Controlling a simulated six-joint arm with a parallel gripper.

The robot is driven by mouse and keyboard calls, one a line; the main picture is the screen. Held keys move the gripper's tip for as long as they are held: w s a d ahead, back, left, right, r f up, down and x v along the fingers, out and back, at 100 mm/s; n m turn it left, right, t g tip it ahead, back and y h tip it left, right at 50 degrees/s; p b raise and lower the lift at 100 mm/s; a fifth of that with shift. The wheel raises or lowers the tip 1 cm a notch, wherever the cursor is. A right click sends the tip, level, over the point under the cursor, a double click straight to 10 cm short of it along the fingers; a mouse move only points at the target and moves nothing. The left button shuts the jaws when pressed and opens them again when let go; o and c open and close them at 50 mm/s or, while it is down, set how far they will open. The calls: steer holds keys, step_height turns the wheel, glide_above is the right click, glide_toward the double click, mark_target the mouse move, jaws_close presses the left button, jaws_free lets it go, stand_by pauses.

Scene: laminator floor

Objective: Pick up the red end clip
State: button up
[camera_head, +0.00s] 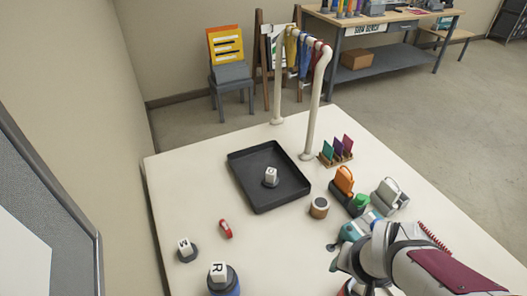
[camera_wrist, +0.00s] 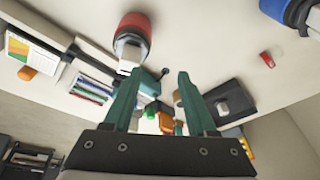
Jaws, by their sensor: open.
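The red end clip (camera_head: 225,229) is a small red piece with a pale part, lying on the white table in front of the black tray. In the wrist view, the small red piece at the right (camera_wrist: 267,60) looks like the same clip, outside the space between my fingers. My gripper (camera_wrist: 160,74) has two green fingers spread apart, with nothing held between them. In the head view my arm reaches in from the lower right, well to the right of the clip; its fingertips are hard to make out there.
The black tray (camera_head: 240,192) holds a white-topped piece marked 2. White-topped pieces marked 3 (camera_head: 185,248) and R (camera_head: 219,272) stand near the clip. A wooden-topped round piece (camera_head: 319,208) and orange (camera_head: 343,182) and grey devices stand right.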

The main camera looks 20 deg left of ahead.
mark_target(225, 226)
steer(key=w+a+f+n+t+y, duration=0.1)
steer(key=w+a+f+n+y, duration=0.1)
steer(key=a, duration=0.4)
steer(key=w+a+f+n+t+y, duration=0.2)
steer(key=w+a+f+n, duration=0.2)
steer(key=a, duration=0.3)
steer(key=w+a+f+n+t+y, duration=0.1)
steer(key=w+a+f+n+y, duration=0.1)
steer(key=a, duration=0.5)
steer(key=shift+w+a+f+n+t+y, duration=0.1)
steer(key=shift+w+f+n+t+y, duration=0.2)
steer(key=shift+w+f, duration=0.45)
steer(key=shift+w+a+f+n+y, duration=0.1)
steer(key=shift+w+f+n, duration=0.4)
steer(key=shift+f, duration=0.45)
steer(key=s+a+n+y, duration=0.1)
steer(key=a, duration=0.1)
steer(key=s+a+f+n+y, duration=0.1)
steer(key=a, duration=0.1)
steer(key=s+a+f+y, duration=0.1)
steer(key=a, duration=0.1)
steer(key=shift+s+a+f+n, duration=0.15)
steer(key=shift+s+n, duration=0.25)
steer(key=x, duration=0.7)
steer(key=shift+a, duration=0.2)
jaws_close()
